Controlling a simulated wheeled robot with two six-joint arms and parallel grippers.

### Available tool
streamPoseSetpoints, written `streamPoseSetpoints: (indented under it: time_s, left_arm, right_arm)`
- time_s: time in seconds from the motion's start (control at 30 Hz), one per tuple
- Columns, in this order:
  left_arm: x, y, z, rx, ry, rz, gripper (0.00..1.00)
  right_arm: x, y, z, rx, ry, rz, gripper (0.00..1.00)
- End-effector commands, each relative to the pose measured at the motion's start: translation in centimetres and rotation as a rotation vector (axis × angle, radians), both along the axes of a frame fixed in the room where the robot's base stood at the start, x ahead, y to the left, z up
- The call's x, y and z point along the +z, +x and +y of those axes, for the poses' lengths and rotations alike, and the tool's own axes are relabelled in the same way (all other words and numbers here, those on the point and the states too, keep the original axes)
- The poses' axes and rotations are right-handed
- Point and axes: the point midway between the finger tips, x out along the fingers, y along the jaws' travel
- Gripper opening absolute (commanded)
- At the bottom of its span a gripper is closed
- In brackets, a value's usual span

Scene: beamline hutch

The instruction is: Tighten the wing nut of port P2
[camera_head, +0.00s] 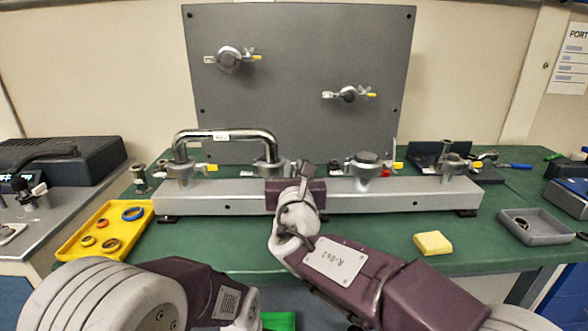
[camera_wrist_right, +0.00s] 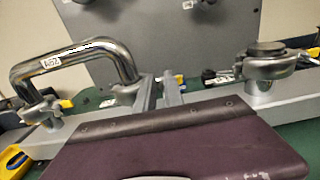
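A metal bar (camera_head: 400,197) on the green bench carries several clamped ports. A chrome U-shaped tube (camera_head: 225,135) joins the two left ports; it also shows in the wrist view (camera_wrist_right: 75,55). No P2 label is readable; the clamp (camera_head: 270,168) at the tube's right end appears to be the second port. My right gripper (camera_wrist_right: 160,92) is beside this clamp, its two grey fingers apart with a narrow gap. A bit of yellow, perhaps the wing nut (camera_wrist_right: 180,79), shows just behind the right finger. The gripper hides much of this in the head view. My left gripper is out of frame.
A capped port (camera_head: 367,165) stands right of my gripper. A yellow tray (camera_head: 75,250) with rings is at left, a grey tray (camera_head: 545,235) at right. A yellow sponge (camera_head: 432,243) lies in front of the bar. A grey panel (camera_head: 300,60) stands behind.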

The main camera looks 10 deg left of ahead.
Motion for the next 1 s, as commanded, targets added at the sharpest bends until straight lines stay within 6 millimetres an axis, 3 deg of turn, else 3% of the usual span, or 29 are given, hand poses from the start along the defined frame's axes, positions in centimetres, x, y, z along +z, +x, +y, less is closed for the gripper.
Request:
streamPoseSetpoints:
  time_s: [0.07, 0.1, 1.0]
  left_arm:
    - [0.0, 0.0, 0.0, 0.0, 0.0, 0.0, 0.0]
    - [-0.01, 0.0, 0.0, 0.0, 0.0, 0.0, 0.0]
    - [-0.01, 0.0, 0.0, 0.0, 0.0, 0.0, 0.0]
  right_arm:
    - [-0.01, -0.02, -0.01, 0.0, 0.0, 0.0, 0.1]
    - [-0.01, -0.02, -0.01, 0.0, 0.0, 0.0, 0.0]
    - [-0.06, -0.05, -0.01, 0.0, 0.0, 0.001, 0.0]
